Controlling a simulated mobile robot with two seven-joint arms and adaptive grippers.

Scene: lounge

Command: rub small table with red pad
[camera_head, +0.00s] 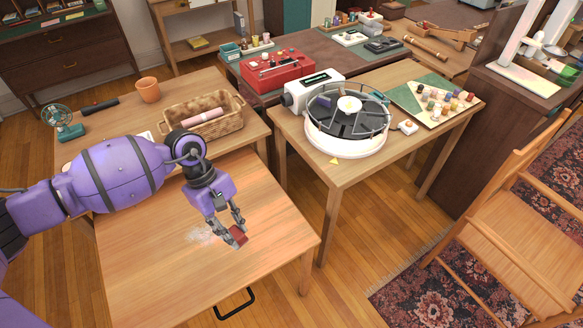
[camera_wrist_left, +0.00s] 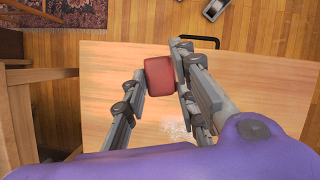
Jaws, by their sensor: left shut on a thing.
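The small table (camera_head: 150,265) is a light wooden top at the front left in the head view; its top also fills much of the left wrist view (camera_wrist_left: 260,75). A whitish smudge (camera_head: 200,236) marks the tabletop and shows in the wrist view (camera_wrist_left: 172,130). My left gripper (camera_head: 237,232) reaches over the table and is shut on the red pad (camera_head: 239,236). The pad sits between the fingertips in the wrist view (camera_wrist_left: 159,76), beside the smudge. I cannot tell whether the pad touches the tabletop. My right gripper is not in view.
Behind stands a table with a wicker basket (camera_head: 203,122), a terracotta pot (camera_head: 148,90) and a small green fan (camera_head: 64,122). To the right, another table holds a round white machine (camera_head: 346,135). A wooden chair (camera_head: 520,215) stands on a rug at the far right.

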